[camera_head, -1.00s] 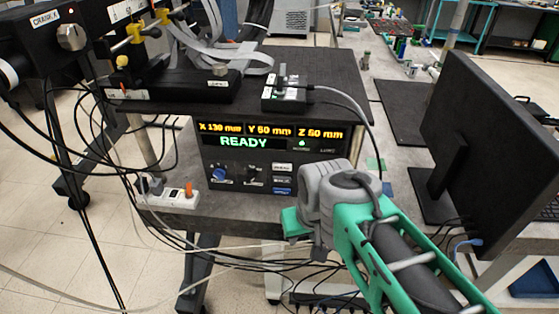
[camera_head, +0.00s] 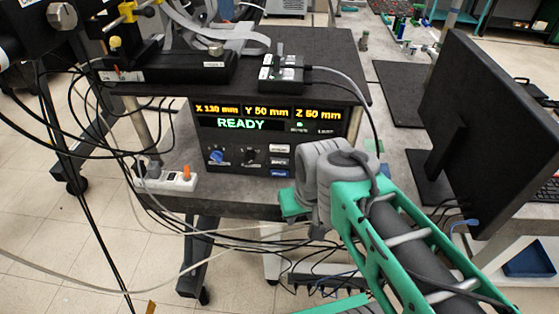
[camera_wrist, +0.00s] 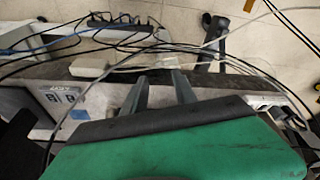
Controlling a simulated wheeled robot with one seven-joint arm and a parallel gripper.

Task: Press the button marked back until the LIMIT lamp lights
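The dark control console (camera_head: 222,178) under the table top shows X 130, Y 50 and Z 50 mm and READY in green. A small green lamp (camera_head: 299,125) is lit beside it. The LIMIT lamp's label (camera_head: 325,131) is at the right, with no light visible there. Several small buttons (camera_head: 279,161) sit at the console's lower right. A small box with keys (camera_head: 281,73) stands on the table top. I cannot read a back mark on either. My gripper (camera_wrist: 159,77) has its two fingers apart with nothing between them; in the head view its fingers are hidden.
A white power strip (camera_head: 166,181) with an orange switch lies at the left of the lower shelf. Cables hang below the table. A black monitor (camera_head: 490,130) stands at right.

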